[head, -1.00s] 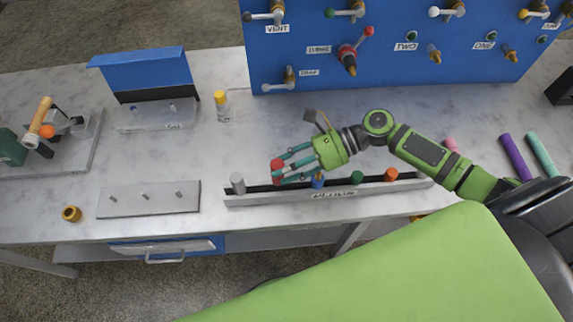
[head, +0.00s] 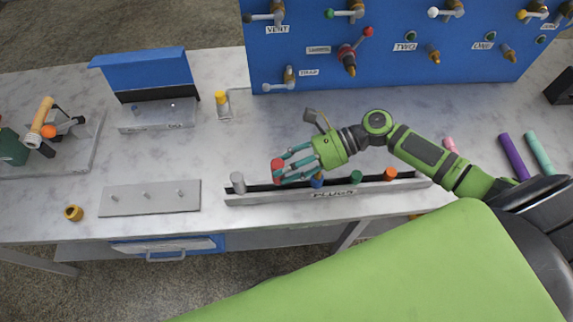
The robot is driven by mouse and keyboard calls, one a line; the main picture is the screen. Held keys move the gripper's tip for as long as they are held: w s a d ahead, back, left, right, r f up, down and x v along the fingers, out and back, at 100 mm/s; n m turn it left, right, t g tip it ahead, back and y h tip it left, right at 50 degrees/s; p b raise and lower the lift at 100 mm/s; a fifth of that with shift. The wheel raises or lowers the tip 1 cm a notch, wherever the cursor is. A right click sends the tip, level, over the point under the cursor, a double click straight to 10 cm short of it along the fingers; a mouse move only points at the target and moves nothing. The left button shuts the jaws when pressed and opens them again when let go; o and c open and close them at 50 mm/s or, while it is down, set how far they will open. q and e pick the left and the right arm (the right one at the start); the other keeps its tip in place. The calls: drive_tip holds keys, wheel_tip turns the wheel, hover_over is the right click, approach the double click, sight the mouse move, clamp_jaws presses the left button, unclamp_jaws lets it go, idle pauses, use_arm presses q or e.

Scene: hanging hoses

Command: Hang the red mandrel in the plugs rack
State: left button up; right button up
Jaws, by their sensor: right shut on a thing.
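The plugs rack (head: 336,194) is a long grey rail on the front of the bench, with a dark slot and a "PLUGS" label. It holds a grey plug (head: 237,182) at its left end, then a blue one (head: 317,181), a green one (head: 357,177) and an orange one (head: 390,174). The red mandrel (head: 278,170) shows its red end at the tips of my right gripper (head: 287,168). The gripper is shut on it, at the rack between the grey and blue plugs. The fingers hide its lower part, so I cannot tell whether it is seated. My left gripper is out of view.
A blue panel (head: 390,45) with valves stands behind. A grey plate with pegs (head: 150,197) and a brass ring (head: 73,213) lie at left. A yellow-capped item (head: 221,98) stands farther back. Pink, purple (head: 514,156) and teal (head: 540,152) rods lie at right.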

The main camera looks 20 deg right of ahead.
drive_tip(key=shift+f+b, duration=0.75)
drive_tip(key=shift+f, duration=0.5)
drive_tip(key=shift+r, duration=0.15)
drive_tip(key=shift+r+p, duration=0.75)
drive_tip(key=shift+p, duration=0.3)
drive_tip(key=shift+p, duration=0.8)
idle(1.0)
drive_tip(key=shift+f+b, duration=0.65)
drive_tip(key=shift+f, duration=0.25)
drive_tip(key=o, duration=1.2)
drive_tip(key=shift+o, duration=0.4)
